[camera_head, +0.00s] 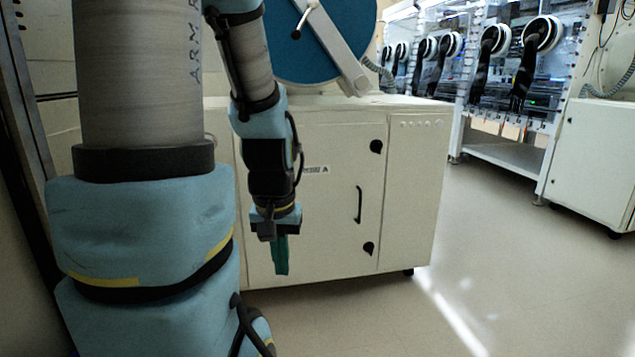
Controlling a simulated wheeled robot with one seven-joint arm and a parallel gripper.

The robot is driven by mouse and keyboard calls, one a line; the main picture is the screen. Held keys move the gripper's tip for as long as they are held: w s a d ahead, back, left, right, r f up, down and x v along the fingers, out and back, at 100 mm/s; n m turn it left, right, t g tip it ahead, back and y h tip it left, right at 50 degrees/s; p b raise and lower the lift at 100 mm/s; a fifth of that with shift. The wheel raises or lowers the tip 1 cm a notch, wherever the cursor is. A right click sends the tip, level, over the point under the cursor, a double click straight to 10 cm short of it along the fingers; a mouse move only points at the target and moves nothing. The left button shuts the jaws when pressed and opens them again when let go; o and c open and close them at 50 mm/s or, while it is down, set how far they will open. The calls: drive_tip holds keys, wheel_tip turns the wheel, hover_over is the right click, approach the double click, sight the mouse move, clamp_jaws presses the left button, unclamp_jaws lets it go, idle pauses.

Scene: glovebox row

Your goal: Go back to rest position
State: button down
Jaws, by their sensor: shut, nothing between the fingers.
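My gripper (281,268) hangs at the end of my arm and points down. Its green fingers are together, and I see nothing held between them. It is in front of the cream cabinet (335,230), left of the cabinet's dark vertical handle (358,204). Whether it touches the cabinet front cannot be told, but it appears apart from it. My thick blue and grey arm links fill the left of the view.
A large blue disc (330,45) with a pale bar stands on the cabinet. A row of gloveboxes (510,60) with black gloves runs along the back right. Another white cabinet (597,165) stands at the right edge. The floor (480,270) at the right is clear.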

wheel_tip(320, 180, up, 31)
drive_tip(key=p, duration=2.8)
drive_tip(key=shift+f, duration=0.15)
